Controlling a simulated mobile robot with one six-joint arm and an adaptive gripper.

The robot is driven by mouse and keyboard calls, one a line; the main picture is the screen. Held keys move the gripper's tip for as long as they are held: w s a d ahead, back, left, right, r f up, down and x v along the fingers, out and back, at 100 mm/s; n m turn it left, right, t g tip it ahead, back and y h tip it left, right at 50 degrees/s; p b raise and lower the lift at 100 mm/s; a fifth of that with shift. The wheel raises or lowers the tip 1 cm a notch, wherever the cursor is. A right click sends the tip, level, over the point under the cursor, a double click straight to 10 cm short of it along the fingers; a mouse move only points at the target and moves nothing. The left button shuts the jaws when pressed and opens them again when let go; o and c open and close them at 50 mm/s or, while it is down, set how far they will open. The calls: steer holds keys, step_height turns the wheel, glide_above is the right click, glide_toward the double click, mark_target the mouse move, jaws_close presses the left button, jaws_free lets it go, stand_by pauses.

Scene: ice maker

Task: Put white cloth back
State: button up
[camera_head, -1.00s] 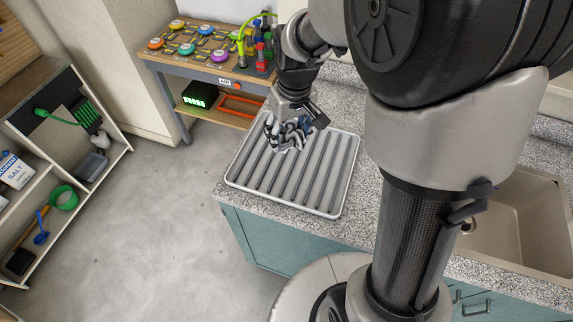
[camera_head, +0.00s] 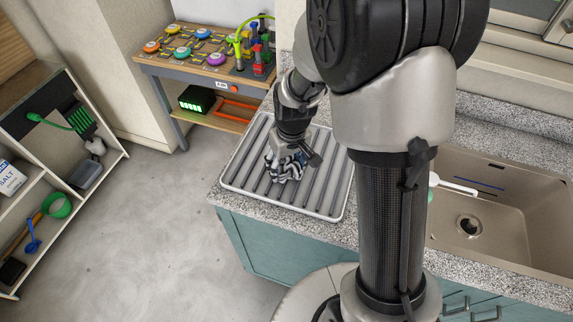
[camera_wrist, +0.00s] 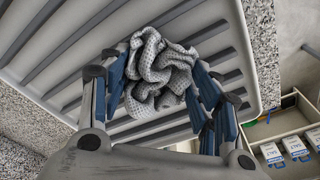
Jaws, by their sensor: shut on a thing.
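The white cloth (camera_wrist: 158,70) is crumpled, greyish white and textured, and is held between the fingers of my gripper (camera_wrist: 157,88) in the wrist view. In the head view the cloth (camera_head: 286,170) shows as a small bundle below my gripper (camera_head: 291,163), over the middle of the grey ribbed tray (camera_head: 232,184). The tray also fills much of the wrist view (camera_wrist: 38,58). I cannot tell whether the cloth touches the ribs. The wrist hides part of the cloth in the head view.
The tray lies on a speckled counter (camera_head: 338,232). A sink (camera_head: 515,215) is at the right, with a white-handled utensil (camera_head: 455,186) at its edge. A workbench (camera_head: 200,62) stands behind, and an open shelf (camera_head: 98,170) stands at the left. Floor between them is clear.

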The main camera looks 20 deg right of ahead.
mark_target(290, 169)
steer(key=shift+f, duration=0.1)
steer(key=o, duration=0.8)
steer(key=shift+o, duration=0.2)
step_height(290, 169, up, 13)
steer(key=s+p, duration=0.2)
steer(key=p, duration=0.2)
steer(key=s+r+m+t, duration=0.1)
steer(key=s+r, duration=0.5)
steer(key=s, duration=0.3)
steer(key=s+r+m+t, duration=0.1)
steer(key=s+r+t, duration=0.1)
steer(key=s+r, duration=0.4)
steer(key=s, duration=0.4)
steer(key=shift+s+r, duration=0.15)
steer(key=shift+r, duration=0.15)
